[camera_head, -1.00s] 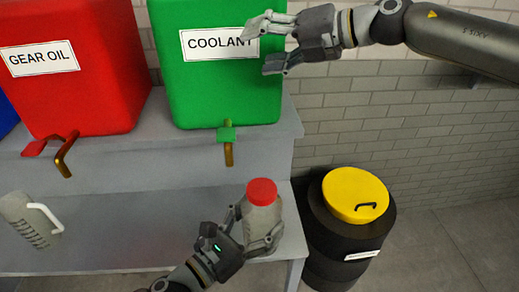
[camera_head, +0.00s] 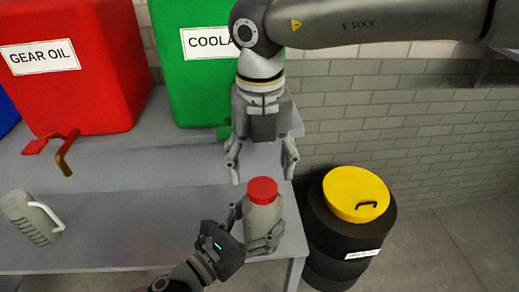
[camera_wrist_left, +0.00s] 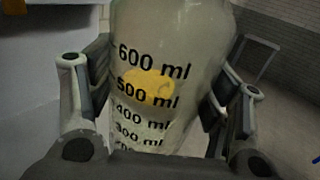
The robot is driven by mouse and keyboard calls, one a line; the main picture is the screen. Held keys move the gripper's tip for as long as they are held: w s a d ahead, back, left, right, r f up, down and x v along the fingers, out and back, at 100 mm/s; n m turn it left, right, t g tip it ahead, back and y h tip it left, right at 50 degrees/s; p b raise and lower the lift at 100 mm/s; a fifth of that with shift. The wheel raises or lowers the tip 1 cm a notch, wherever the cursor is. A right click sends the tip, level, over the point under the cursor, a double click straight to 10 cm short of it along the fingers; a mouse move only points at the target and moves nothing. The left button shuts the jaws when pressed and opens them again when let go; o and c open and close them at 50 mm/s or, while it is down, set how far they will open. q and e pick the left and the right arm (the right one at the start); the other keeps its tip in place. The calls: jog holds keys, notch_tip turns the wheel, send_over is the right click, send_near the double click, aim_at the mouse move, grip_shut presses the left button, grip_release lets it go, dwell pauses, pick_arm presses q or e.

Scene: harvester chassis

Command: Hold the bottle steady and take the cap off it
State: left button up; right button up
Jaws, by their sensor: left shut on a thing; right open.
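The bottle (camera_head: 262,219) is translucent grey and stands upright at the bench's front right, with a red cap (camera_head: 262,190) on its top. My left gripper (camera_head: 256,238) is shut on the bottle's body, one finger on each side. In the left wrist view the bottle (camera_wrist_left: 165,60) fills the middle, with black volume marks, between the fingers of my left gripper (camera_wrist_left: 160,105). My right gripper (camera_head: 262,172) points down above and just behind the cap in the picture, fingers open and empty. Whether its fingertips are level with the cap I cannot tell.
The grey bench (camera_head: 130,235) also bears a jug with a white handle (camera_head: 32,218) at the left. A red gear oil tank (camera_head: 85,95) and a green coolant tank (camera_head: 195,90) stand on the raised shelf. A black barrel with a yellow lid (camera_head: 342,190) stands right of the bench.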

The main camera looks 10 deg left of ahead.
aim_at(259, 189)
jog(key=shift+f, duration=2.6)
jog(key=shift+a, duration=0.1)
jog(key=c, duration=1.1)
jog(key=n, duration=0.4)
jog(key=shift+s+a, duration=0.1)
jog(key=shift+s, duration=0.1)
jog(key=n, duration=0.4)
jog(key=shift+n, duration=0.4)
jog(key=n, duration=0.7)
jog(key=shift+n, duration=0.3)
jog(key=shift+d, duration=0.2)
jog(key=shift+r, duration=0.15)
